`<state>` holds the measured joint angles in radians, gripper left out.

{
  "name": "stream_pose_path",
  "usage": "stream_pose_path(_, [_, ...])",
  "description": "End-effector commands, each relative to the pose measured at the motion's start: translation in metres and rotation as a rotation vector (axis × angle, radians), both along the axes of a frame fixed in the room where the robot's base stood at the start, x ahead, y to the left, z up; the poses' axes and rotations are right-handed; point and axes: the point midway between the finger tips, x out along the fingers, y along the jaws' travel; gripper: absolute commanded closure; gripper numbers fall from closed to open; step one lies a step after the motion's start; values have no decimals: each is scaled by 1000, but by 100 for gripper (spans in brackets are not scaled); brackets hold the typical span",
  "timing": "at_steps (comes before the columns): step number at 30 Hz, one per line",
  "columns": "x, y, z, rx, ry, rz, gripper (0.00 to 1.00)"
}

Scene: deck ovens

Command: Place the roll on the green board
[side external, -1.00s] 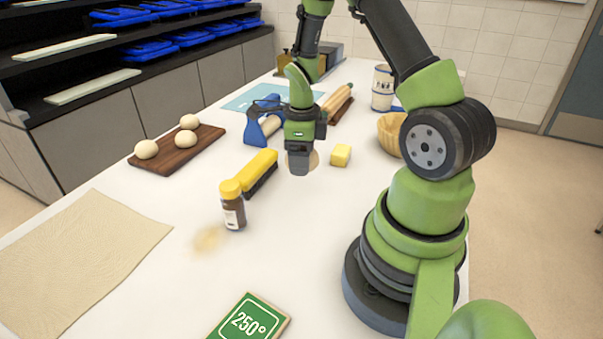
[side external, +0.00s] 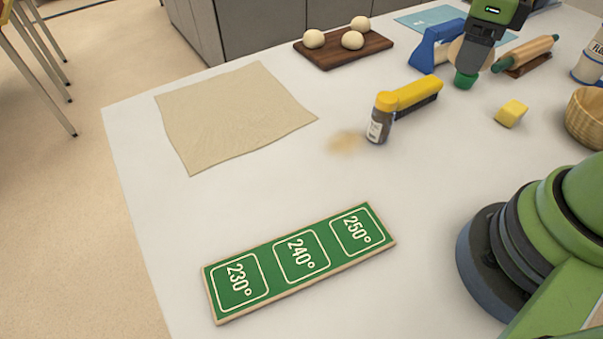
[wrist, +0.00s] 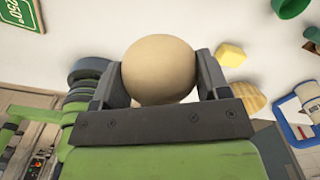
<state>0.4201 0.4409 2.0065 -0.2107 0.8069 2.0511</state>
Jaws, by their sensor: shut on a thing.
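My gripper (wrist: 158,78) is shut on the roll (wrist: 158,68), a round beige dough ball, in the wrist view. In the side external view my gripper (side external: 475,62) is at the upper right, and the roll (side external: 457,52) shows partly behind a finger. The green board (side external: 318,254) lies flat at the front of the table, with three outlined squares marked 230°, 240° and 250°. Nothing lies on it. Its 250° end (wrist: 12,14) also shows at the wrist view's top left corner. My gripper is well away from the board, at the far side.
A yellow brush (side external: 411,95) and a yellow-capped jar (side external: 379,118) stand between my gripper and the board. A wooden board (side external: 345,55) bears three dough balls.

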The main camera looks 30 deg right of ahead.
Motion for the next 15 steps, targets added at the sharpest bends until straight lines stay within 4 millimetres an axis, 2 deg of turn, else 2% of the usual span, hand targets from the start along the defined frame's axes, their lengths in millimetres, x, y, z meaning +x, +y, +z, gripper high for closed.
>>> stream_pose_path(5, [19, 50, 0, -1, -1, 221, 54])
stream_pose_path(9, [29, 105, 0, -1, -2, 455, 54])
stream_pose_path(15, [21, 194, 0, -2, -4, 823, 54])
